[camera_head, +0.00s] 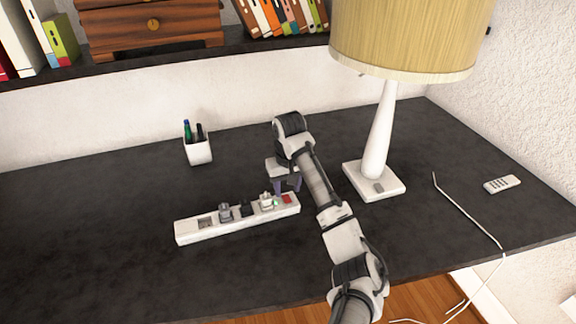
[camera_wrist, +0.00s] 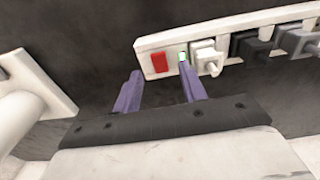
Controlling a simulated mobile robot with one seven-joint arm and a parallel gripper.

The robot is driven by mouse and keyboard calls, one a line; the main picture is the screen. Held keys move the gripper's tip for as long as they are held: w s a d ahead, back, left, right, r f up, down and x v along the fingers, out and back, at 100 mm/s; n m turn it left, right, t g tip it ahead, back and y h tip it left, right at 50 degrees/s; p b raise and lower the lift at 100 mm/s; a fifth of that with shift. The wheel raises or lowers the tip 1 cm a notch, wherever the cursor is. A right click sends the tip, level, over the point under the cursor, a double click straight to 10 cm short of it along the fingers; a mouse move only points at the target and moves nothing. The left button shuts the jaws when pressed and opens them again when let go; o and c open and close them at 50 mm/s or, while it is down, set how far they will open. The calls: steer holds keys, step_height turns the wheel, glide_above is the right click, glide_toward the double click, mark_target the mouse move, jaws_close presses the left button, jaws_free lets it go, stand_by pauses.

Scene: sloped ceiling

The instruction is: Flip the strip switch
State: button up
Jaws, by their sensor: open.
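A white power strip (camera_head: 238,220) lies on the dark desk, with several plugs and sockets along it. Its red switch (camera_head: 287,199) is at the right end. In the wrist view the red switch (camera_wrist: 159,63) sits at the left end of the strip (camera_wrist: 225,35), beside a small lit green light (camera_wrist: 182,56). My gripper (camera_wrist: 158,85) is open and empty, with its two purple fingers apart. The right finger's tip is close to the green light, the left one is left of the switch. Whether either touches the strip, I cannot tell.
A lamp with a white base (camera_head: 374,190) stands right of my arm. A pen cup (camera_head: 198,151) is behind the strip. A remote (camera_head: 502,184) and a white cable (camera_head: 466,213) lie at the right. The desk (camera_head: 90,220) left of the strip is clear.

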mark_target(288, 201)
step_height(288, 201, up, 11)
steer(key=shift+s, duration=0.35)
steer(key=shift+d, duration=0.1)
